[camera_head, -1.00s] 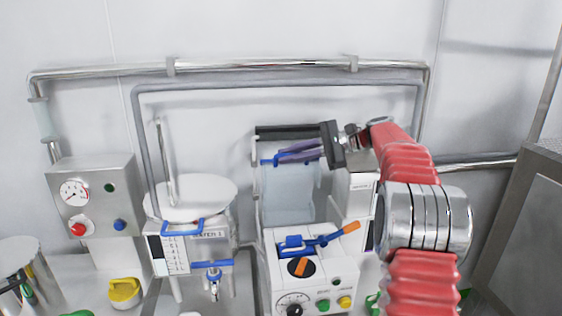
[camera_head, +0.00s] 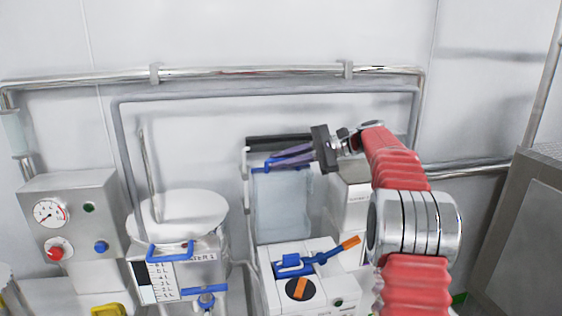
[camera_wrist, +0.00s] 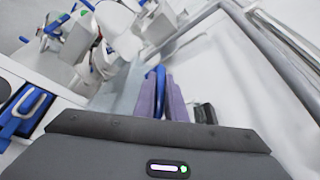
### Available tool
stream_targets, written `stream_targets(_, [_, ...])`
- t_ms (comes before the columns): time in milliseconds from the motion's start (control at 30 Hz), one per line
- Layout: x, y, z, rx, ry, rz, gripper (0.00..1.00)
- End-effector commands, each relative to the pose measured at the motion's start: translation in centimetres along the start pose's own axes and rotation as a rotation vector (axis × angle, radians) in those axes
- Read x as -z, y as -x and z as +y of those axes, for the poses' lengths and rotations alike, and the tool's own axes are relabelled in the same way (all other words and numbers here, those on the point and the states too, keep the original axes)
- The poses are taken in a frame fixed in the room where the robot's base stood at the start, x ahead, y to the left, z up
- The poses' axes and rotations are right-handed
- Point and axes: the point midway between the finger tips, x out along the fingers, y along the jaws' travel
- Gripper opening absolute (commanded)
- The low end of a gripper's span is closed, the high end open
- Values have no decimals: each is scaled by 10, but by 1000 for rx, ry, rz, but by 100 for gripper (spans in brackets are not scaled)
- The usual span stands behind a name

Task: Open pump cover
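The pump cover (camera_head: 283,210) is a clear, bluish panel standing raised, nearly upright, at the back of the white pump unit. Its blue handle (camera_head: 262,166) runs along its top edge. My gripper (camera_head: 272,160) reaches in from the right at this handle. In the wrist view my two purple fingers (camera_wrist: 162,98) are a little apart, with blue handle (camera_wrist: 157,80) showing between them. Whether they touch it is hard to tell. The pump's top (camera_head: 330,288) is uncovered and shows a blue lever with an orange tip (camera_head: 350,242) and a black dial with an orange bar (camera_head: 299,289).
A steel control box (camera_head: 70,215) with a gauge and a white-lidded vessel (camera_head: 180,212) stand to the left. Pipes (camera_head: 250,72) run along the wall behind. A steel cabinet (camera_head: 520,240) stands at the right. A white box (camera_head: 349,205) is close beneath my forearm.

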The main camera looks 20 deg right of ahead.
Motion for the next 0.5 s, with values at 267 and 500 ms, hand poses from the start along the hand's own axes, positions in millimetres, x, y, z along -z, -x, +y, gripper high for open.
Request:
stream_targets(267, [2, -2, 2, -5, -5, 1, 18])
stream_targets(500, [0, -3, 1, -6, -1, -3, 18])
